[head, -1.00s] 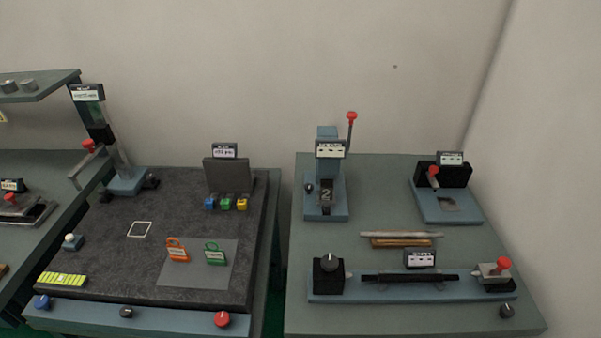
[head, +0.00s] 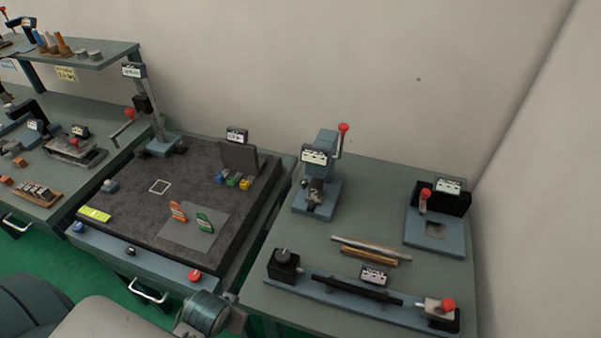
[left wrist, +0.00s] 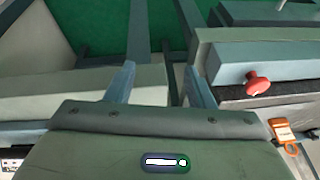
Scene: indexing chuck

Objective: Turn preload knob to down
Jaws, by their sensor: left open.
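Several knobs show and I cannot read which is the preload knob. On the right table a black block (head: 283,270) carries a dark round knob (head: 284,254) with a pale mark. It stands at the left end of a long blue base (head: 345,292). The left bench's front edge has a dark knob (head: 131,250) and a red knob (head: 194,275); a red knob also shows in the left wrist view (left wrist: 258,84). My left gripper (left wrist: 160,82) is open, its fingers apart and empty, beside the bench front. My right gripper is out of view.
A dark bar (head: 356,289) and a red-knobbed clamp (head: 440,308) sit on the blue base. A press with a red-tipped lever (head: 342,129) stands behind. Orange (head: 178,211) and green (head: 204,221) tags lie on the left bench. A gap separates the two tables.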

